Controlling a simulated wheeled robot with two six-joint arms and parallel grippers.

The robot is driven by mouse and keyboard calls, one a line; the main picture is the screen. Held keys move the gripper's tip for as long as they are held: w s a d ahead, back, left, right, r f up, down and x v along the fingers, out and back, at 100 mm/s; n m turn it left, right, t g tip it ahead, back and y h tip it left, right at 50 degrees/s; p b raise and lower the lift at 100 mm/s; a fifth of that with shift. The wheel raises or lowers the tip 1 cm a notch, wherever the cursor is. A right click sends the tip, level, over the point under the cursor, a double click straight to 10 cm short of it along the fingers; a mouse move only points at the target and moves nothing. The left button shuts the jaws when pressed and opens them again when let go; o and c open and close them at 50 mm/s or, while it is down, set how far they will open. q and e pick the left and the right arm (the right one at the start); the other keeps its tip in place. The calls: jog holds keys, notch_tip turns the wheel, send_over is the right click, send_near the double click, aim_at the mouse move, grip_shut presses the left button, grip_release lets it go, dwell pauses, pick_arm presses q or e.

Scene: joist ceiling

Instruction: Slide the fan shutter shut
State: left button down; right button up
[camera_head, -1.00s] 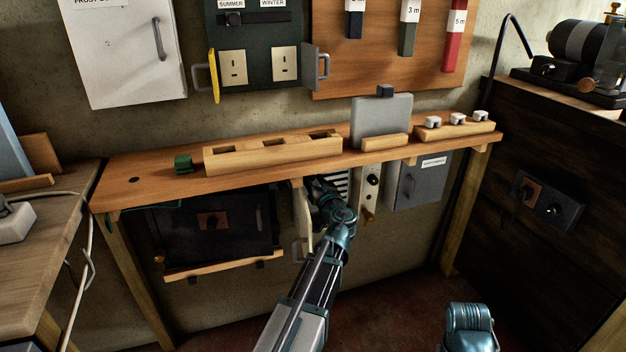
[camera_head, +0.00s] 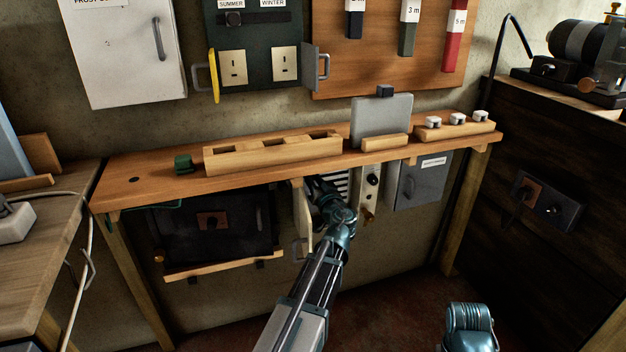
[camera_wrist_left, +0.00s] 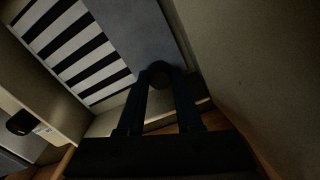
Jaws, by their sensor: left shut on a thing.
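The fan opening with black and white slats (camera_wrist_left: 75,45) fills the upper left of the left wrist view. Its slats also show under the shelf in the head view (camera_head: 341,181). The grey shutter panel (camera_wrist_left: 135,30) stands beside the slats, which are still widely exposed. A dark round knob (camera_wrist_left: 158,73) sits at the panel's lower edge. My left gripper (camera_wrist_left: 163,78) is shut on this knob. In the head view my left wrist hides the gripper's tips and most of the shutter. Part of my right arm shows at the lower right, but its gripper is not in view.
A pale open door (camera_head: 303,218) stands just left of my left wrist. A narrow switch panel (camera_head: 369,190) and a grey cabinet (camera_head: 421,182) are to the right. The wooden shelf (camera_head: 130,181) runs above. A dark hatch (camera_head: 213,226) hangs further left.

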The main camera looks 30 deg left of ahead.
dwell(0.6)
pick_arm(q)
jog(key=w+d, duration=0.3)
jog(key=w, duration=0.1)
jog(key=w+d, duration=0.4)
jog(key=c, duration=0.6)
grip_release()
jog(key=shift+w, duration=0.1)
jog(key=shift+o, duration=0.2)
jog(key=v, duration=1.4)
jog(key=shift+a, duration=0.15)
